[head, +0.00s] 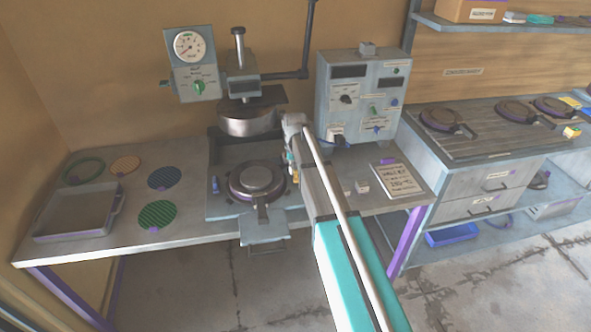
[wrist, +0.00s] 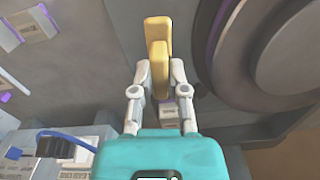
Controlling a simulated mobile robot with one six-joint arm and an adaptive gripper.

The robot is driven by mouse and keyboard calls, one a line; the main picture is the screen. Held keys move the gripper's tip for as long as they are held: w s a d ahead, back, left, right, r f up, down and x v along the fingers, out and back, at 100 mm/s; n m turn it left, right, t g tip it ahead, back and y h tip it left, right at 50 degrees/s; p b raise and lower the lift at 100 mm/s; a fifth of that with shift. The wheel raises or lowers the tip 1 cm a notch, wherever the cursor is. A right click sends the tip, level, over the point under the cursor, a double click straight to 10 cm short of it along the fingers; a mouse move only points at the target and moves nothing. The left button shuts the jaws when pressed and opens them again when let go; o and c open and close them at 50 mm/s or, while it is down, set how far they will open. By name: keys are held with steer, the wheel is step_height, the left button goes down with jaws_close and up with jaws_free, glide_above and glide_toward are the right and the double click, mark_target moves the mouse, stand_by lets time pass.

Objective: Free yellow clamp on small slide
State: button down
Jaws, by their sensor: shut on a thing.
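The yellow clamp (wrist: 159,45) stands in the upper middle of the wrist view. My gripper (wrist: 159,72) is shut on its lower part, with one white finger on each side. In the head view my gripper (head: 292,165) is at the right side of the round plate mould (head: 257,181) on the small slide (head: 263,229), under the press. My arm hides most of the clamp there. The mould's dark round edge (wrist: 275,55) fills the right of the wrist view, close beside the clamp.
The press head (head: 250,118) hangs above and behind the mould. A control box (head: 360,97) stands at the back right. A grey tray (head: 78,214) and several coloured discs (head: 157,214) lie at the left. A printed card (head: 394,182) lies at the right.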

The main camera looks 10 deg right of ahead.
steer(key=shift+s+n, duration=0.1)
steer(key=shift+n, duration=0.5)
steer(key=c, duration=0.6)
jaws_free()
steer(key=shift+c, duration=0.2)
steer(key=shift+m, duration=0.3)
